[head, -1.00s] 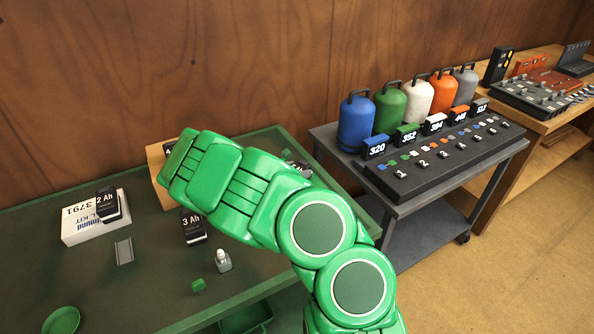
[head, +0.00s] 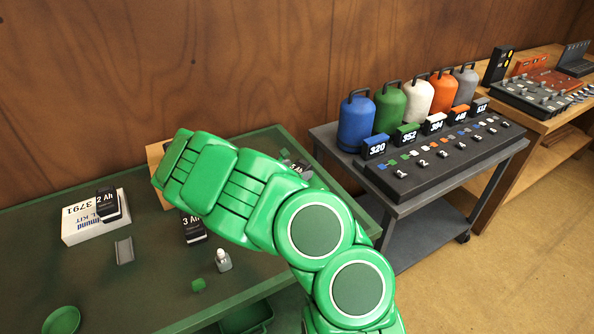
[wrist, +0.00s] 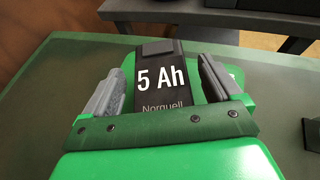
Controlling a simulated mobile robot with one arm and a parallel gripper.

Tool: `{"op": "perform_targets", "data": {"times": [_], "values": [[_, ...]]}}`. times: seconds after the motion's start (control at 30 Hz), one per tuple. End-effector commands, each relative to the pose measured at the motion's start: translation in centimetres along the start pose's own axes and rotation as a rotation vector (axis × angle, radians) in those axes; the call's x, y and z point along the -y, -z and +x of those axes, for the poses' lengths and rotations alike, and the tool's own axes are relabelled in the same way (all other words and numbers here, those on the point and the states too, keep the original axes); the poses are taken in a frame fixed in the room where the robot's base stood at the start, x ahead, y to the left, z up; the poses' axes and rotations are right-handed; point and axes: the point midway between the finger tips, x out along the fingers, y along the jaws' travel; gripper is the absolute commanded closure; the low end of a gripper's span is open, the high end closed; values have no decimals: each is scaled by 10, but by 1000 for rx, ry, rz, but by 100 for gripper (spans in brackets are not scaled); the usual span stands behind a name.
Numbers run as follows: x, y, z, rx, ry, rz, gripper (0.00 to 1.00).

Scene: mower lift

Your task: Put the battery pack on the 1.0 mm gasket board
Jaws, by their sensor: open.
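In the wrist view my gripper (wrist: 161,68) is open, with one finger on each side of a black battery pack marked 5 Ah (wrist: 162,78). Gaps show between the pack and both fingers. Other packs on the green table are marked 2 Ah (head: 108,203), standing on a white box, and 3 Ah (head: 193,226). No board marked 1.0 mm can be read in either view.
A tan panel (head: 154,160) stands behind my arm. A grey cart (head: 400,203) holds coloured canisters and a numbered black board.

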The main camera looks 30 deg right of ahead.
Motion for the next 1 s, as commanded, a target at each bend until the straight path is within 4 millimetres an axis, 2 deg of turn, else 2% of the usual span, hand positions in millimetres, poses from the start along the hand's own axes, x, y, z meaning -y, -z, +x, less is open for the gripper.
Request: {"op": "perform_targets", "data": {"times": [0.8,1.0], "values": [[-1,0,-88,0,-2,1,9],[-1,0,-103,0,-2,1,9]]}}
